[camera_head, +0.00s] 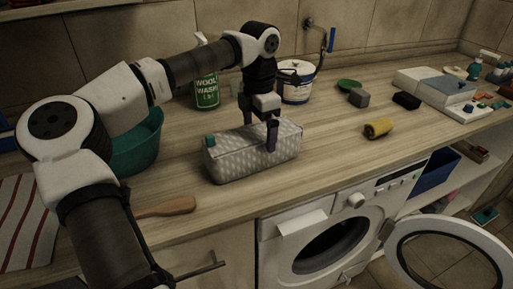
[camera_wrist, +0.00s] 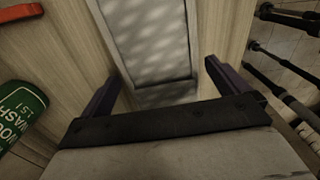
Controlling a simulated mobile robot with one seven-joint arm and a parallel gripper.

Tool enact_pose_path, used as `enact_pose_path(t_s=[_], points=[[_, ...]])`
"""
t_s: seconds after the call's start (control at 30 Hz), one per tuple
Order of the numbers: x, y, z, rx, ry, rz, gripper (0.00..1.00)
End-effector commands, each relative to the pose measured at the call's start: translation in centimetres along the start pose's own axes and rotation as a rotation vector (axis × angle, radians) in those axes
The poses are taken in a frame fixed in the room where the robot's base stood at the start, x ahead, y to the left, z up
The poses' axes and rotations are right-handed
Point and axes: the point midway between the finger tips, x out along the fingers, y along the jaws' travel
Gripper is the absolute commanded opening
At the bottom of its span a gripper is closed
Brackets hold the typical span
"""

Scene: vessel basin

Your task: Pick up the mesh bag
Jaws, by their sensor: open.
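The mesh bag (camera_head: 235,160) is a grey, white-patterned, box-shaped bag lying on the wooden counter in the head view. A small green piece (camera_head: 211,141) shows at its left end. My gripper (camera_head: 260,130) points down over the bag's right half, with one dark finger in front of its near side; the far finger is partly hidden. In the wrist view the bag (camera_wrist: 150,35) runs up between the two spread fingers of my gripper (camera_wrist: 161,72), with gaps on both sides. The gripper is open, and the bag rests on the counter.
A green wool wash bottle (camera_head: 206,88), a white tub (camera_head: 297,90) and a wall tap (camera_head: 325,38) stand behind. A teal basin (camera_head: 137,150) and wooden brush (camera_head: 167,207) are left. A yellow rolled cloth (camera_head: 379,128) lies right. The washer door (camera_head: 445,228) hangs open below.

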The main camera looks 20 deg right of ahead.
Motion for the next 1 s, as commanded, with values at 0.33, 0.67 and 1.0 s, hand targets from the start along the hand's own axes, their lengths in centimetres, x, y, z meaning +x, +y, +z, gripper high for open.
enact_pose_path(t_s=[0.33,0.67,1.0], points=[[4.4,-0.2,-0.7,0.0,0.0,-0.002,1.0],[4.8,-0.2,-0.6,0.0,-0.001,0.0,0.92],[4.8,-0.1,-0.6,0.0,-0.001,0.0,0.53]])
